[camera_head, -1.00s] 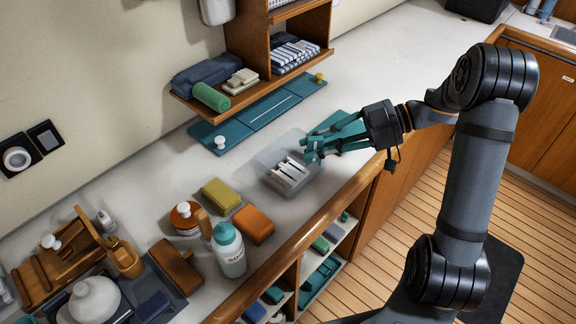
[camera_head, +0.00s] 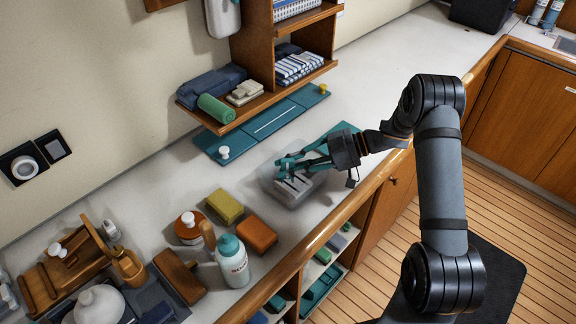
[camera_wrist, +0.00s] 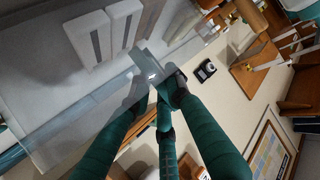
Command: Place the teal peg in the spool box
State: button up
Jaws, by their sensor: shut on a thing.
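The spool box (camera_head: 291,199) is a clear, open box on the counter, with pale grey-white strips inside. In the wrist view its clear wall (camera_wrist: 60,122) and the strips (camera_wrist: 88,38) lie just beyond my fingertips. My gripper (camera_head: 279,167) has teal fingers with dark tips and hangs over the far left part of the box. In the wrist view its fingers (camera_wrist: 160,92) are shut together on a small piece, which I take as the teal peg (camera_wrist: 152,76). It looks pale grey there and is mostly hidden by the fingertips. I cannot tell whether it touches the box.
A yellow sponge (camera_head: 225,205), an orange block (camera_head: 256,236) and a soap bottle (camera_head: 233,262) stand left of the box. A teal board (camera_head: 262,127) with a white knob (camera_head: 224,153) lies behind, under a wooden shelf (camera_head: 240,118). The counter's wooden edge (camera_head: 330,217) is in front.

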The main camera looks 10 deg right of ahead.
jog(key=shift+s+f, duration=0.25)
jog(key=shift+f, duration=0.35)
jog(key=o, duration=0.8)
jog(key=shift+s+f, duration=0.1)
jog(key=shift+w+r, duration=0.25)
jog(key=shift+r, duration=0.25)
jog(key=b+v, duration=0.1)
jog(key=v, duration=1.1)
jog(key=shift+r+b, duration=0.2)
jog(key=shift+b, duration=0.15)
